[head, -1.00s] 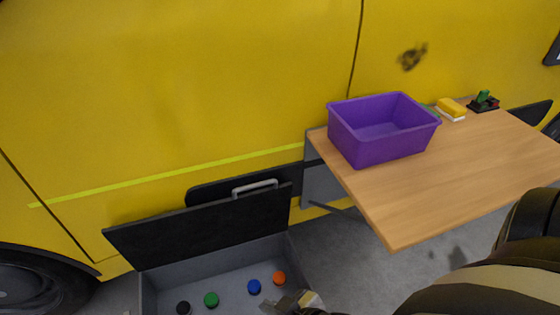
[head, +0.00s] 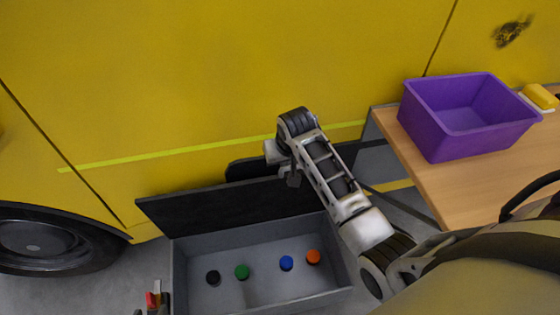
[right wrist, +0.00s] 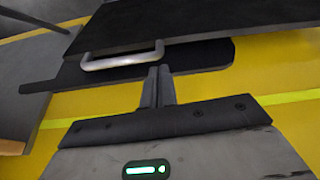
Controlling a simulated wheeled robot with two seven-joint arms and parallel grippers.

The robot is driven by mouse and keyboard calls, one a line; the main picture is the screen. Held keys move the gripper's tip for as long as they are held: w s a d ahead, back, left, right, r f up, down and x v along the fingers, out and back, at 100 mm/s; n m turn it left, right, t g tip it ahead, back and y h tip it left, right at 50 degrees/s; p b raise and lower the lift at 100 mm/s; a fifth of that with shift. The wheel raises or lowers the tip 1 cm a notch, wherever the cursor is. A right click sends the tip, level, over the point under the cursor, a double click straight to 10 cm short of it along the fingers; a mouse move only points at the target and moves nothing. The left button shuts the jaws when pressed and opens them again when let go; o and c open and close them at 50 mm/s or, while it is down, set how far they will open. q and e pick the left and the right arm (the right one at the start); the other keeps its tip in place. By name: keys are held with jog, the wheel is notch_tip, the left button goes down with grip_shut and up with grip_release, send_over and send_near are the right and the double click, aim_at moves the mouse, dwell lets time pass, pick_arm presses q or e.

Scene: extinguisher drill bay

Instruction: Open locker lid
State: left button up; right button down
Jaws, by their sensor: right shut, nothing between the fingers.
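The grey locker (head: 265,285) stands open on the floor at the bottom of the head view. Its black lid (head: 215,212) is raised and stands steeply at the back, close to the yellow vehicle. My right gripper (head: 292,178) is at the lid's top edge, partly hidden by its own arm. In the right wrist view its fingers (right wrist: 160,75) are shut and empty, just below the right end of the lid's silver handle (right wrist: 122,60); contact cannot be told.
Several coloured round pieces, including a green one (head: 242,272) and an orange one (head: 313,257), lie in the locker. A wooden table (head: 465,195) at the right holds a purple bin (head: 435,135) and a yellow sponge-like block (head: 541,96). A wheel (head: 40,240) is at the left.

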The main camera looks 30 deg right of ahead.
notch_tip(320, 180, up, 3)
jog(key=w+m+g, duration=0.1)
jog(key=w, duration=0.2)
jog(key=x, duration=0.2)
jog(key=b+x, duration=0.1)
jog(key=x, duration=0.2)
jog(key=b+x, duration=0.1)
jog(key=x, duration=0.1)
jog(key=shift+s+d+f, duration=0.2)
jog(key=shift+d+f, duration=0.05)
jog(key=shift+f, duration=0.15)
pick_arm(q)
jog(key=shift+w+d+f, duration=0.15)
jog(key=shift+w+f, duration=0.15)
pick_arm(e)
jog(key=shift+w+f, duration=0.15)
jog(key=shift+f, duration=0.4)
pick_arm(q)
jog(key=shift+f, duration=0.1)
